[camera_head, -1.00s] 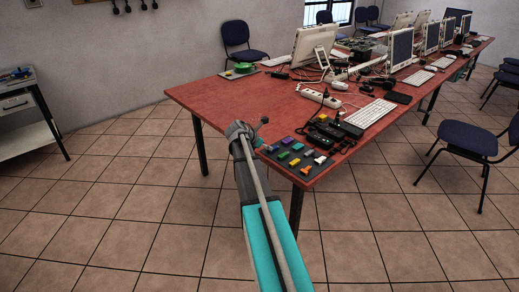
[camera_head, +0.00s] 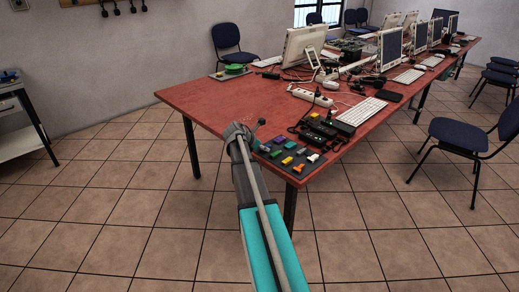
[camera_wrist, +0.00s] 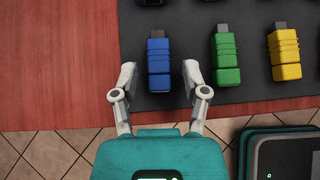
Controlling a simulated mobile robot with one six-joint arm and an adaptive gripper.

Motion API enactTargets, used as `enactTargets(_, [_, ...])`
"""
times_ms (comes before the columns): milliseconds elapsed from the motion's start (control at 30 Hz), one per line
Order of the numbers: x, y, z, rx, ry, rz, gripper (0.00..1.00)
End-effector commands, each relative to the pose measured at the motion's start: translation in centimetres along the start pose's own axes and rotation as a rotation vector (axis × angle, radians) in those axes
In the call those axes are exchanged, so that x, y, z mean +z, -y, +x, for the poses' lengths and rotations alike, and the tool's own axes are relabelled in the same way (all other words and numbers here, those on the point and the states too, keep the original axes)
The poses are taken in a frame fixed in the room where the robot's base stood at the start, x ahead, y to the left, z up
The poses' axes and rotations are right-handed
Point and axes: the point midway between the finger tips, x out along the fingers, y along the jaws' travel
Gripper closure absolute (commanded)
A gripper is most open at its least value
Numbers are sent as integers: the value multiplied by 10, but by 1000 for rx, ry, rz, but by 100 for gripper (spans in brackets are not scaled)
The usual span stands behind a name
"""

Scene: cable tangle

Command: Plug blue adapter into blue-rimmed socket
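The blue adapter (camera_wrist: 159,66) lies on a dark mat at the table's edge in the wrist view, its metal plug end pointing away from me. My gripper (camera_wrist: 159,76) is open, with one finger on each side of the adapter and a small gap showing on both sides. In the head view my gripper (camera_head: 240,131) is at the near table corner, beside the dark mat (camera_head: 312,169) of coloured adapters. Another dark blue object (camera_wrist: 152,2) is cut off at the top of the wrist view. I cannot make out a blue-rimmed socket.
Green (camera_wrist: 226,60) and yellow (camera_wrist: 284,58) adapters lie to the right of the blue one. The red table (camera_head: 215,95) also holds power strips (camera_head: 310,97), dark power bricks, cables, a keyboard (camera_head: 362,111) and monitors. Chairs stand around; floor is open near me.

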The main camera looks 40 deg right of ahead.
Motion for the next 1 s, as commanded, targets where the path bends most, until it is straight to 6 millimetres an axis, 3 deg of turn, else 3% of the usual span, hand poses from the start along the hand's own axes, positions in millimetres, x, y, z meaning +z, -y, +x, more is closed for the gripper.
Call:
enactTargets(33, [0, 0, 0, 0, 0, 0, 57])
enactTargets(267, [0, 0, 0, 0, 0, 0, 100])
enactTargets(567, [1, 0, -1, 0, 0, 0, 100])
enactTargets(1000, [19, 0, -16, 0, 0, 0, 100])
